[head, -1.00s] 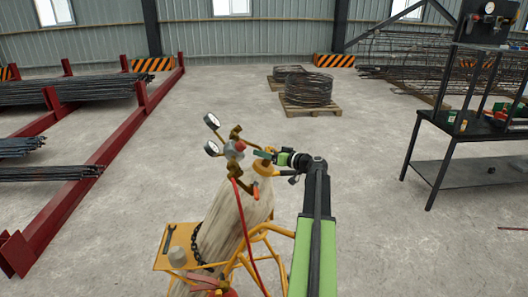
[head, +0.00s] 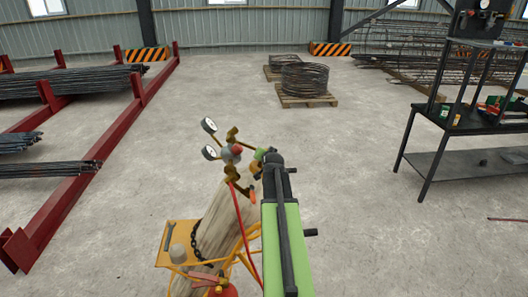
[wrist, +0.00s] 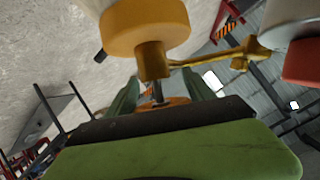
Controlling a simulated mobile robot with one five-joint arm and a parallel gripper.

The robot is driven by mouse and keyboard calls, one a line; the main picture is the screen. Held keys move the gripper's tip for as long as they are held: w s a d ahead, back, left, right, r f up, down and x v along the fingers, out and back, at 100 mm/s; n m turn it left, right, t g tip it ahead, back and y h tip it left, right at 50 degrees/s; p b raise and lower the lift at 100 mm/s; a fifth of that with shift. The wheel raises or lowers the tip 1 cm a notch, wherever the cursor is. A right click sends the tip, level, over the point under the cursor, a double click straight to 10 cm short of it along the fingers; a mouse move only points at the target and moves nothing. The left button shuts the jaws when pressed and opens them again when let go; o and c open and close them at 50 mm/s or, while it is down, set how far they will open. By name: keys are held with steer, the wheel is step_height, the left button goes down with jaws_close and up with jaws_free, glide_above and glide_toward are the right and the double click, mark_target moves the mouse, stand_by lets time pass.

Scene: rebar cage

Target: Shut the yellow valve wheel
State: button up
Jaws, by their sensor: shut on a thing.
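The yellow valve wheel (head: 255,169) sits at the top of the pale gas cylinder (head: 216,222), beside the regulator, partly hidden by my arm. In the head view my gripper (head: 262,154) is at the wheel, at the end of my green arm.
The regulator (head: 232,153) with two gauges stands just left of the wheel, and a red hose (head: 243,230) hangs from it. A yellow cart (head: 175,243) carries the cylinder. A black workbench (head: 470,125) is at right, red racks (head: 85,170) at left.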

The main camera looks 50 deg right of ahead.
steer(key=m+g+p, duration=0.1)
steer(key=g, duration=0.1)
steer(key=m+g+h+p, duration=0.1)
steer(key=m+g, duration=0.1)
steer(key=shift+s+d, duration=0.15)
steer(key=shift+s, duration=0.05)
steer(key=shift+s+f+m+g+p, duration=0.2)
steer(key=shift+m+g+p, duration=0.1)
steer(key=shift+m+g, duration=0.2)
steer(key=shift+s+f+m+g+p, duration=0.15)
steer(key=shift+m+g+p, duration=0.15)
steer(key=shift+m+g, duration=0.2)
steer(key=o, duration=1.3)
steer(key=shift+o, duration=0.3)
steer(key=p+v, duration=1.1)
steer(key=v, duration=0.6)
steer(key=shift+a, duration=0.35)
